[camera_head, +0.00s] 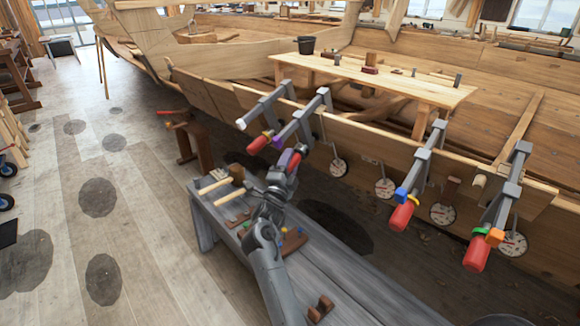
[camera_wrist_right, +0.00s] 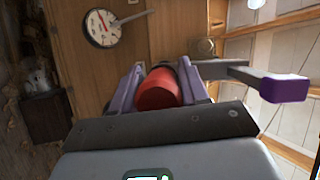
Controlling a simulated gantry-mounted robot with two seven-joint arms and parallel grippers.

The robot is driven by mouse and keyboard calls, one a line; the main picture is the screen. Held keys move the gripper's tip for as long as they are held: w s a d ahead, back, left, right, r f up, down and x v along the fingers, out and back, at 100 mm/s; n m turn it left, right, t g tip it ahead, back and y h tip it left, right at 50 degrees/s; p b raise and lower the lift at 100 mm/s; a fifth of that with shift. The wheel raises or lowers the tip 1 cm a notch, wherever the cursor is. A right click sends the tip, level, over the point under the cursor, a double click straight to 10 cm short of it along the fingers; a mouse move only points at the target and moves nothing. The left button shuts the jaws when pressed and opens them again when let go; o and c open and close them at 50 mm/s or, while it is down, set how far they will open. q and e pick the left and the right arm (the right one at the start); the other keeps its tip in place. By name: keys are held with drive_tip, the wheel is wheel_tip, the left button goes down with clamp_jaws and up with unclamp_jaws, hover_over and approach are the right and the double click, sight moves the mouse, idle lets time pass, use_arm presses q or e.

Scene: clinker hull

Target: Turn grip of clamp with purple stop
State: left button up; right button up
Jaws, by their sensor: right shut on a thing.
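The clamp with the purple stop (camera_head: 279,140) hangs on the hull's top plank, its grey bar (camera_head: 303,117) sloping down toward me. In the right wrist view the purple stop (camera_wrist_right: 285,88) is at the end of the bar, right of the gripper. My right gripper (camera_head: 292,163) is at this clamp's red grip (camera_head: 295,160). In the wrist view the red grip (camera_wrist_right: 158,90) lies between the two purple-grey fingers, which are shut on it. The fingers hide part of the grip. My left gripper is not in view.
A neighbouring clamp with a white stop (camera_head: 241,125) and red grip (camera_head: 257,144) is close on the left. Clamps with a blue stop (camera_head: 401,193) and an orange stop (camera_head: 495,237) are farther right. A grey bench (camera_head: 350,270) lies below my arm. Round dials (camera_head: 338,167) hang along the hull.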

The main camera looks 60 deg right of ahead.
idle(0.3)
drive_tip(key=o, duration=1)
drive_tip(key=shift+c, duration=0.2)
drive_tip(key=shift+a+t, duration=0.1)
drive_tip(key=shift+t, duration=0.2)
